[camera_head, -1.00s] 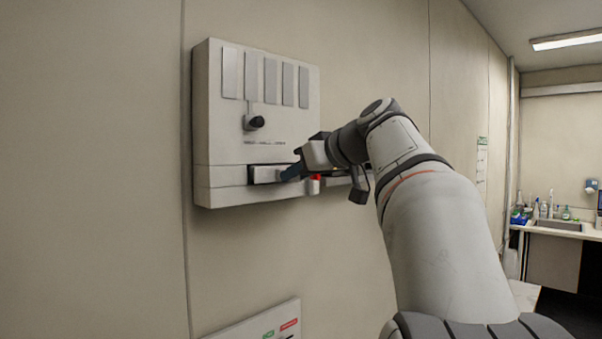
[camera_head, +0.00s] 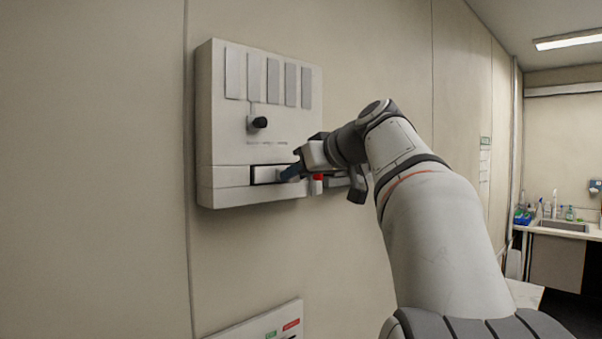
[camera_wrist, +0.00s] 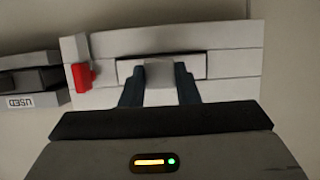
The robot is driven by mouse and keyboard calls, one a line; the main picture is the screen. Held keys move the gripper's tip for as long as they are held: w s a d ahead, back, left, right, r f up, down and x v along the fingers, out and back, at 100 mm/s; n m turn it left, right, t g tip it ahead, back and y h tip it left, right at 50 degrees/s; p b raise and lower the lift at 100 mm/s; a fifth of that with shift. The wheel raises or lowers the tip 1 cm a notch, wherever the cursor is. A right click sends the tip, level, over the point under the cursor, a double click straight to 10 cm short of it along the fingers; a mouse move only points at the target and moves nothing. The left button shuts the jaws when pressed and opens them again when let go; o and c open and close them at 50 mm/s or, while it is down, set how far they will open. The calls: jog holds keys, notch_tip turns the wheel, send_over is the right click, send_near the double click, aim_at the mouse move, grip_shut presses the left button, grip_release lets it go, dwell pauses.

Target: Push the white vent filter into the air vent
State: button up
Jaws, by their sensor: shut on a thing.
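The white vent filter (camera_wrist: 158,76) shows as a pale block between my gripper's two dark blue fingers in the wrist view. A light bar of the same colour (camera_head: 267,174) sits across the dark-edged air vent slot (camera_wrist: 119,68), low on the wall unit. I cannot tell how deep the filter is in the slot. My gripper (camera_wrist: 159,88) is shut on the filter's block, in front of the slot. In the head view my gripper (camera_head: 290,174) reaches the slot's right part from the right and hides it.
The pale wall unit (camera_head: 228,130) has several grey strips and a black knob (camera_head: 257,122) above the slot. A red part (camera_head: 318,181) sticks out beside my gripper. A grey holder labelled "USED" (camera_wrist: 20,103) is beside the unit. A sign board (camera_head: 262,325) is below.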

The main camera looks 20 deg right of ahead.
jog(key=shift+w, duration=0.15)
jog(key=o, duration=1.1)
jog(key=shift+c, duration=0.2)
jog(key=b+v, duration=0.1)
jog(key=v, duration=0.6)
jog(key=shift+s+r+b, duration=0.2)
jog(key=shift+s+b, duration=0.15)
